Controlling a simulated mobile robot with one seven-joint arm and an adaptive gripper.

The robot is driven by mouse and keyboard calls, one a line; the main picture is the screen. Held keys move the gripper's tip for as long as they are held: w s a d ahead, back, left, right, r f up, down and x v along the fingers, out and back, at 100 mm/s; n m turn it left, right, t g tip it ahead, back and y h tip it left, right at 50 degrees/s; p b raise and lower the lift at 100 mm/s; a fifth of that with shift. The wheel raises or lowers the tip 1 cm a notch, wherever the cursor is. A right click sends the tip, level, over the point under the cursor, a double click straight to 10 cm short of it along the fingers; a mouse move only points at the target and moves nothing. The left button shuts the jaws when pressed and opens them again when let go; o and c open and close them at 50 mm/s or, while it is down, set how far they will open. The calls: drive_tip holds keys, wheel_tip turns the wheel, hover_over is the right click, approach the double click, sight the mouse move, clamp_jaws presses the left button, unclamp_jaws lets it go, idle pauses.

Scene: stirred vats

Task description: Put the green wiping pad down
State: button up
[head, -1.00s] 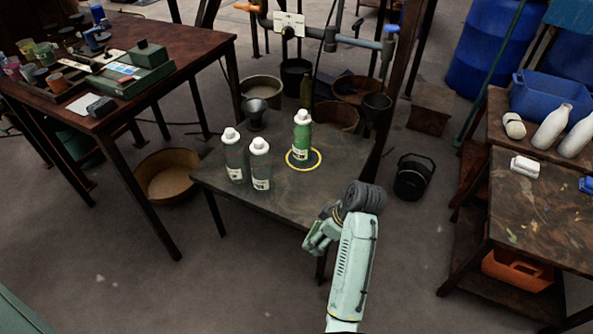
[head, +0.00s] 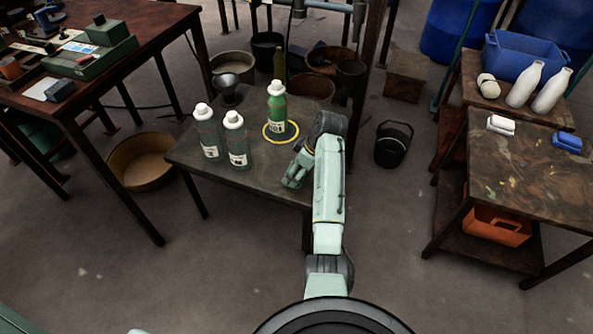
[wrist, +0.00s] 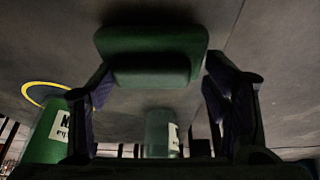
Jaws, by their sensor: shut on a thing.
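The green wiping pad (wrist: 150,55) is a dark green block with rounded corners. In the wrist view it sits between the two fingers of my gripper (wrist: 158,88), which is shut on it. In the head view my gripper (head: 295,174) is low over the right side of the small dark table (head: 255,185), just in front of the green bottle. The pad cannot be told apart from the gripper there. I cannot tell whether the pad touches the tabletop.
A green bottle (head: 277,108) stands in a yellow ring (head: 268,138) on the table. Two grey-green bottles (head: 208,133) (head: 236,140) stand left of it. A black bucket (head: 392,146) is on the floor at right. The table's front is clear.

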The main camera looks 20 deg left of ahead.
drive_tip(key=shift+f, duration=0.6)
drive_tip(key=shift+f, duration=0.15)
drive_tip(key=o, duration=1.1)
drive_tip(key=v, duration=1.2)
